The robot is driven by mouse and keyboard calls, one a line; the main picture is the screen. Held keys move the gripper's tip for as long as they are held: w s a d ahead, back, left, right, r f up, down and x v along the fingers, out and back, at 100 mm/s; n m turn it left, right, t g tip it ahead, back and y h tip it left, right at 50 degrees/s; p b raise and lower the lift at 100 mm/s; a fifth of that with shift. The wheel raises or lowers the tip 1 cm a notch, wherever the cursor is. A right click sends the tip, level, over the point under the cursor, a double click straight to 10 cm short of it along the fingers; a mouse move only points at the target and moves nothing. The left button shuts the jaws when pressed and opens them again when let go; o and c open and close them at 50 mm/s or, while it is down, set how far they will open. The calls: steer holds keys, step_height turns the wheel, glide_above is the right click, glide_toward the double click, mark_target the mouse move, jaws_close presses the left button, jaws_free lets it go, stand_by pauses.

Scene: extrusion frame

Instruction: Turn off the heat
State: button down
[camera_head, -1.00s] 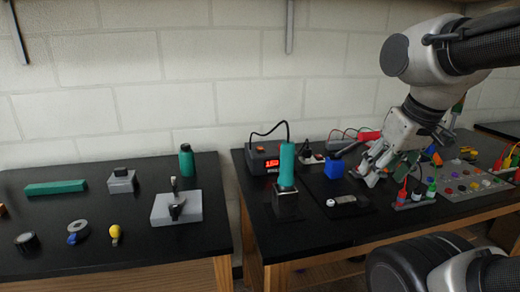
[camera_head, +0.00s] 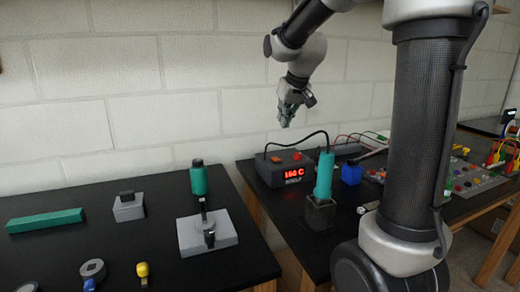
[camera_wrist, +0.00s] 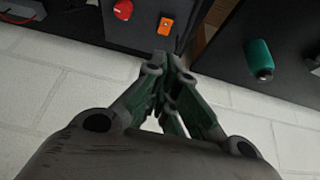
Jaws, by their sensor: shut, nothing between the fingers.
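The heat station (camera_head: 272,177) is a dark box at the back left of the right table, its red display (camera_head: 293,174) reading about 160 C. On its top are a red round knob (camera_head: 276,159) and an orange rocker switch (camera_head: 297,156). The wrist view shows the red knob (camera_wrist: 122,9) and orange switch (camera_wrist: 165,25) near the top edge. My gripper (camera_head: 286,121) is shut and empty, in the air above the station, apart from it. In the wrist view its fingertips (camera_wrist: 168,62) point toward the switch. The switch position cannot be told.
A teal-handled iron (camera_head: 324,175) stands in a grey holder (camera_head: 320,212) in front of the station, with a cable arching over. A blue block (camera_head: 351,173) is to its right. A green bottle (camera_head: 198,180) stands on the left table. My arm hides part of the right table.

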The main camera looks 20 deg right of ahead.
steer(key=shift+w+a+f, duration=0.1)
steer(key=shift+w+a, duration=0.15)
steer(key=shift+w, duration=0.45)
steer(key=shift+f, duration=0.1)
glide_above(275, 159)
steer(key=f, duration=0.9)
steer(key=shift+w+a+f, duration=0.1)
steer(key=shift+w+a, duration=0.05)
steer(key=shift+w, duration=0.15)
steer(key=shift+s+f, duration=0.25)
steer(key=shift+f, duration=0.3)
steer(key=shift+s+f, duration=0.2)
steer(key=shift+f, duration=0.3)
steer(key=shift+s+f, duration=0.15)
steer(key=shift+f, duration=0.4)
